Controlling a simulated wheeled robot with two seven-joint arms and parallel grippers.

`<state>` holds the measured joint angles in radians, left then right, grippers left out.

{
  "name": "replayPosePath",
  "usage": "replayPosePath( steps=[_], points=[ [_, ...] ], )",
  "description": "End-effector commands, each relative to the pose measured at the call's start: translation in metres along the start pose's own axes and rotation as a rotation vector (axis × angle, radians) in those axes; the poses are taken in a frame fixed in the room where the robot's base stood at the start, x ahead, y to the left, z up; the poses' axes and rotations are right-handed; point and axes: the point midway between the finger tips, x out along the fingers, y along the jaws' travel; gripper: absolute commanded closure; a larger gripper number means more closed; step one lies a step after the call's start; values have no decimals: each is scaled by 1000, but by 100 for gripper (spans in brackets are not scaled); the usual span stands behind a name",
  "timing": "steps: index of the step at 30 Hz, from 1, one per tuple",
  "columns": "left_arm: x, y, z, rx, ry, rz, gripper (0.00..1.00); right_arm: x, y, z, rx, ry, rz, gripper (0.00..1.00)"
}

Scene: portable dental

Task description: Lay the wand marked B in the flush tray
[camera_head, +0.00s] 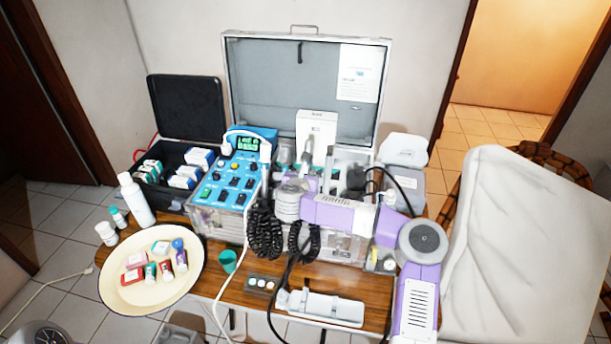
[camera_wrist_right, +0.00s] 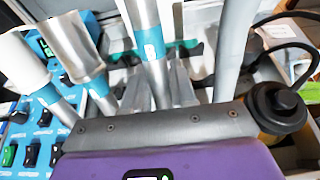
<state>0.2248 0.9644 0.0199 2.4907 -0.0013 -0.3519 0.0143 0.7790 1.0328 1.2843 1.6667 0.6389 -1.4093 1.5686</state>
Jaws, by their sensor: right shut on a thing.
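My right gripper (camera_head: 318,172) is at the wand holders in front of the open case's lid, its purple and white arm reaching in from the right. It is shut on a wand, partly hidden by my wrist. Several upright wands stand close together in the right wrist view, including a silver one with a teal band (camera_wrist_right: 152,45) and a clear-topped one (camera_wrist_right: 75,48). I cannot read a letter B on any of them. A white tray (camera_head: 335,310), probably the flush tray, lies at the table's front edge, below my forearm. My left gripper is not in view.
A blue control panel (camera_head: 228,180) with black coiled cords (camera_head: 265,235) is left of my wrist. A cream basin (camera_head: 112,290) with small bottles and boxes is at the left. A green cup (camera_head: 228,261) and a dark cable stand near the white tray.

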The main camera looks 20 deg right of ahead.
Motion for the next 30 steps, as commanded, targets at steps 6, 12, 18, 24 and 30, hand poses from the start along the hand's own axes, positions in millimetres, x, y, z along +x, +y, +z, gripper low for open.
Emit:
replayPosePath(
  steps=[6,12,18,24,30],
  points=[
    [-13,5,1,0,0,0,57,-1,0,18,-1,-2,-1,100],
    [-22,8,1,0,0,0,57,-1,0,32,-1,-2,0,100],
    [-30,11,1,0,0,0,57,-1,0,43,0,-1,-1,100],
    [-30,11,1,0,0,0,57,0,0,45,0,0,0,100],
    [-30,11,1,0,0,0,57,0,0,44,0,-1,0,100]
  ],
)
